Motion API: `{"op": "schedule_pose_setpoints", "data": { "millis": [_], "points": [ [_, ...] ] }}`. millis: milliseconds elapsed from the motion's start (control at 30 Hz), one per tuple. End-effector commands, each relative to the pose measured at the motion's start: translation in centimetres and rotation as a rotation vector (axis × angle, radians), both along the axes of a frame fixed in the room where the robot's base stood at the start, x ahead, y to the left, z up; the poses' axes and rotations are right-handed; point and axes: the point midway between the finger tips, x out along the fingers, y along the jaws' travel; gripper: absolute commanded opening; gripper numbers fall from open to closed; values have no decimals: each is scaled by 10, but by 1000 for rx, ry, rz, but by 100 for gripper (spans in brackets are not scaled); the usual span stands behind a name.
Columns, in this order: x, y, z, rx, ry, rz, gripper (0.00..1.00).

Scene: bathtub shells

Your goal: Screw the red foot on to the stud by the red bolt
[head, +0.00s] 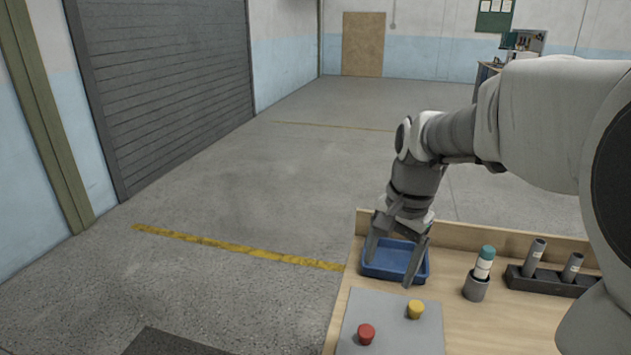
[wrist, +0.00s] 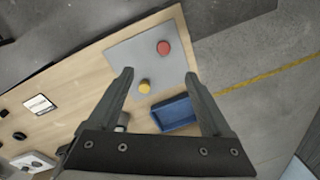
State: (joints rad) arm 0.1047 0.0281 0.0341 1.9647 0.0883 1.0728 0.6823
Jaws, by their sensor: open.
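A red round-topped piece (head: 366,334) stands on the grey plate (head: 392,335) at the front of the bench. It also shows in the wrist view (wrist: 164,48). I cannot tell whether it is the bolt or the foot, and I see no other red piece or bare stud. A yellow round-topped piece (head: 415,309) stands on the same plate, behind and right of the red one. In the wrist view the plate lies beyond my spread fingertips (wrist: 158,75).
The blue tray (head: 382,273) looks empty. Right of it, a white bottle with a teal cap (head: 487,254) stands in a grey cup (head: 475,288). A dark rack (head: 540,282) holds grey tubes. A raised wooden edge (head: 465,232) runs along the bench back.

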Motion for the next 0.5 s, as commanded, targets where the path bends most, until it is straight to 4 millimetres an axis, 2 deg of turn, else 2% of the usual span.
{"op": "schedule_pose_setpoints", "data": {
  "millis": [33, 200, 333, 500],
  "points": [
    [11, -2, -17, 12, 35, -47, 83],
    [39, -6, -50, 45, 121, -193, 83],
    [51, -8, -67, 57, 161, -262, 83],
    [56, -8, -81, 62, 183, -298, 83]
  ]
}}
